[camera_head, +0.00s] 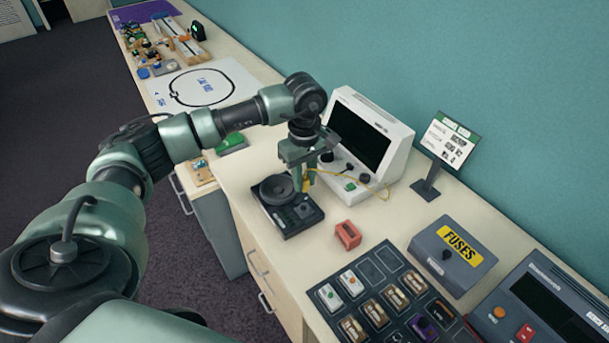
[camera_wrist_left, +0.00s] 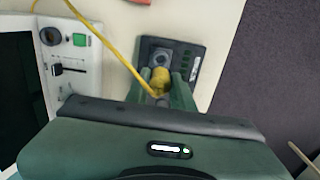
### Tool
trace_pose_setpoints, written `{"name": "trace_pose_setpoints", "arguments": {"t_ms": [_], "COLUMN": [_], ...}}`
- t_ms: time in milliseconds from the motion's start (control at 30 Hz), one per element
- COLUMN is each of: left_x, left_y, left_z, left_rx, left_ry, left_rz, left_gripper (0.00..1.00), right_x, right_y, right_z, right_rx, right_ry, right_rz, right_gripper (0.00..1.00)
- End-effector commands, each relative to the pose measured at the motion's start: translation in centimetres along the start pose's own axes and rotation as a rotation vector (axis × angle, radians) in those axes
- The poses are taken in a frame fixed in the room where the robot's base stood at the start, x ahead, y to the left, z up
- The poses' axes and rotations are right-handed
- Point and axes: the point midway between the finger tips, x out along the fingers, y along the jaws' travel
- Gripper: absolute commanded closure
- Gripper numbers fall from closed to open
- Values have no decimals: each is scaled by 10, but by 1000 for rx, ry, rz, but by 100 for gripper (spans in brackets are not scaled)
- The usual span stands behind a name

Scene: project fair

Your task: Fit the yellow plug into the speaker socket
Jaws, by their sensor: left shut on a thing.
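My left gripper (camera_head: 304,187) points down over the dark speaker box (camera_head: 292,226), at its right back part beside the round speaker cone (camera_head: 276,188). It is shut on the yellow plug (camera_wrist_left: 160,80), which shows between its fingers in the left wrist view. A small yellow part shows under the fingers in the head view. A yellow cable (camera_head: 372,188) runs from the plug toward the white monitor unit. In the left wrist view a grey round feature (camera_wrist_left: 160,60) lies on the speaker box just beyond the plug. I cannot tell whether the plug touches or enters the socket.
A white unit with a dark screen (camera_head: 362,138) stands close behind the gripper. A red block (camera_head: 348,235) lies right of the speaker. A fuse box (camera_head: 452,255), a sign (camera_head: 448,140) and a dark tray of parts (camera_head: 372,275) occupy the right side.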

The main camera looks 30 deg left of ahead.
Motion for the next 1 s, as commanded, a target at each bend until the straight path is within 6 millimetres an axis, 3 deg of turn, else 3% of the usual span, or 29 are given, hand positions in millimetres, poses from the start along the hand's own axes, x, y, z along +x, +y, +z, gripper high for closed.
{"name": "trace_pose_setpoints", "arguments": {"t_ms": [500, 1000], "left_x": [53, 58], "left_y": [0, 0], "left_z": [0, 0], "left_rx": [2, 3], "left_ry": [0, 0], "left_rz": [0, 0], "left_gripper": [100, 100], "right_x": [34, 39], "right_y": [-5, -6], "right_z": [-1, -2], "right_rx": [-2, -1], "right_ry": [5, 7], "right_rz": [-5, -6], "right_gripper": [64, 64]}}
